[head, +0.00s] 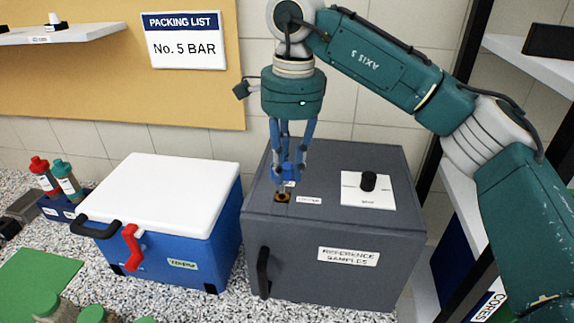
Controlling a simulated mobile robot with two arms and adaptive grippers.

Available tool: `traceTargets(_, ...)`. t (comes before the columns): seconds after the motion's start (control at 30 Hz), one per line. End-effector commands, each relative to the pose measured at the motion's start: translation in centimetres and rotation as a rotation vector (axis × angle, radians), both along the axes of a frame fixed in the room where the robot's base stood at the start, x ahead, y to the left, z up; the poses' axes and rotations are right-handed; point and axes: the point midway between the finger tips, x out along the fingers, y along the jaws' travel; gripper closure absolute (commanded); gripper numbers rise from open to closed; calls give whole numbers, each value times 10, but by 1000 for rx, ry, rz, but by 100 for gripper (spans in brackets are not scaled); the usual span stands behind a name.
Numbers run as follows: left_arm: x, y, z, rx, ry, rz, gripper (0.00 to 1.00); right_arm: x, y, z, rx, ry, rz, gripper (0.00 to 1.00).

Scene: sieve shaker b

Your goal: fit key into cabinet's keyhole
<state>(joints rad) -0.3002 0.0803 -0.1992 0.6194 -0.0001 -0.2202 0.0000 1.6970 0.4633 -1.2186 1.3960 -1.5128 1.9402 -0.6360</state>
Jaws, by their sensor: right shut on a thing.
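The grey cabinet (325,234), labelled "REFERENCE SAMPLES", stands on the speckled counter with a black handle on the left of its front. Its keyhole (283,197) is a small brass-coloured ring with a dark centre on the top, near the front left. My right gripper (284,186) points down right above the keyhole, its blue fingers shut on the key. The key is mostly hidden by the fingertips, and I cannot tell whether it is in the hole or just above it. My left gripper is not in view.
A blue cooler box (180,262) with a white lid and red latch stands left of the cabinet. A black knob (368,182) on a white plate sits on the cabinet top, right of the keyhole. Bottles (66,180) stand at the far left; a shelf unit rises at right.

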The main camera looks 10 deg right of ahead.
Motion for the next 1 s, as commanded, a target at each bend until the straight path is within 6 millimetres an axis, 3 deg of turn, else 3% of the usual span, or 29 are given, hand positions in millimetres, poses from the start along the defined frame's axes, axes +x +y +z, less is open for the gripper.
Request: traceTargets(1.0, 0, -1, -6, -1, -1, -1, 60, 0, 0, -10, 0, 0, 5, 100)
